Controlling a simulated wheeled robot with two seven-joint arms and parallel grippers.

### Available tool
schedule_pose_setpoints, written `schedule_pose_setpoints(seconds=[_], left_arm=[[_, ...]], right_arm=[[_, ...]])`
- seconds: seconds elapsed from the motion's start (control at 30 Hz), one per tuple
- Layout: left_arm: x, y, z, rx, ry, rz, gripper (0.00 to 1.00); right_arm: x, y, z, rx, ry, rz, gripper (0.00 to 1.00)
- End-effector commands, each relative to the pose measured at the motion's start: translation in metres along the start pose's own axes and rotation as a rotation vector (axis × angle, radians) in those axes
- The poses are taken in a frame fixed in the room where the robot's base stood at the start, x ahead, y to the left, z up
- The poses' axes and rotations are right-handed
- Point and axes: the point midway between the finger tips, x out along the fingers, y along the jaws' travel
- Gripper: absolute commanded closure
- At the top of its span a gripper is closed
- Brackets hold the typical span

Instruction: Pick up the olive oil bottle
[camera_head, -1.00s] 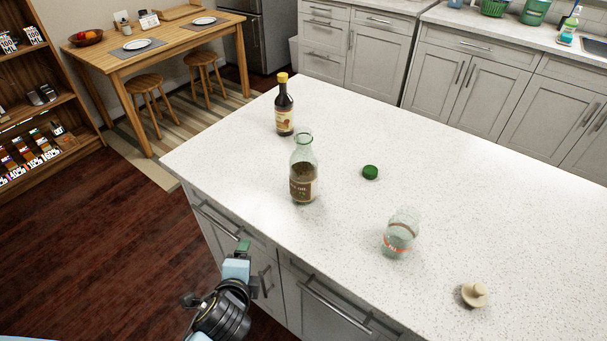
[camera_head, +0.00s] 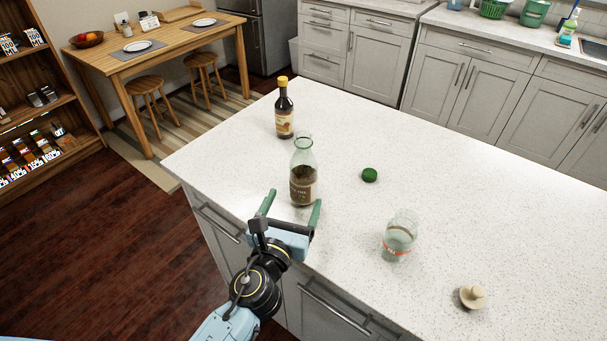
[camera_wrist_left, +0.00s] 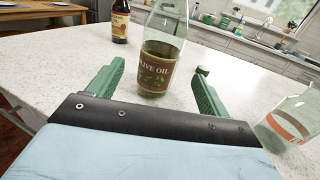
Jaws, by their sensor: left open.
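The olive oil bottle (camera_head: 303,180) is clear glass with a brown label and stands upright, uncapped, on the white speckled counter. In the left wrist view the bottle (camera_wrist_left: 158,62) shows its "OLIVE OIL" label straight ahead, beyond the fingertips. My left gripper (camera_head: 293,203) is open at the near side of the bottle, with its green fingers pointing toward it. In the wrist view the left gripper (camera_wrist_left: 160,74) has the bottle lined up between its fingers, and nothing is held. My right gripper is in neither view.
A dark bottle with a yellow cap (camera_head: 284,110) stands behind the oil bottle. A green lid (camera_head: 369,175) lies to the right. A glass jar (camera_head: 399,240) and a beige stopper (camera_head: 472,297) are farther right. The counter (camera_head: 480,200) is otherwise clear.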

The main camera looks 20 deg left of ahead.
Motion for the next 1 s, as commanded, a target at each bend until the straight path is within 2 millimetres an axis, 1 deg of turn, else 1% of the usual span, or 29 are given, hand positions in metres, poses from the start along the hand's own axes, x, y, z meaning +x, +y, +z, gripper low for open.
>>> schedule_pose_setpoints(seconds=[0.03, 0.1, 0.2, 0.43, 0.6, 0.7, 0.8, 1.0], left_arm=[[0.011, 0.000, 0.002, -0.001, -0.002, 0.001, 0.21], [0.024, 0.000, 0.002, -0.001, -0.001, 0.002, 0.21], [0.037, 0.000, 0.001, -0.003, 0.000, 0.001, 0.21], [0.053, 0.000, 0.001, -0.005, 0.000, 0.002, 0.21], [0.079, -0.001, 0.005, -0.007, 0.000, 0.003, 0.21], [0.091, 0.000, 0.004, -0.005, 0.001, 0.002, 0.21], [0.098, -0.001, 0.003, -0.005, 0.001, 0.002, 0.21], [0.098, 0.000, 0.003, -0.005, 0.002, 0.002, 0.21]], right_arm=[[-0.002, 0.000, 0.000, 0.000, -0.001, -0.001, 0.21], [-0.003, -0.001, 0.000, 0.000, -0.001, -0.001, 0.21], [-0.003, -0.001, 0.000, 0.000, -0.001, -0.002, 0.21], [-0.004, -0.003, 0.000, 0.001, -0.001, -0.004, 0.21], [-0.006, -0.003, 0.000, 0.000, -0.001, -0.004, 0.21], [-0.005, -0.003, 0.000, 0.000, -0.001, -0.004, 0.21], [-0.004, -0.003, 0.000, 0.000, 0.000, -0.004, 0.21], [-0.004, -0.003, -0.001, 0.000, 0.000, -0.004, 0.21]])
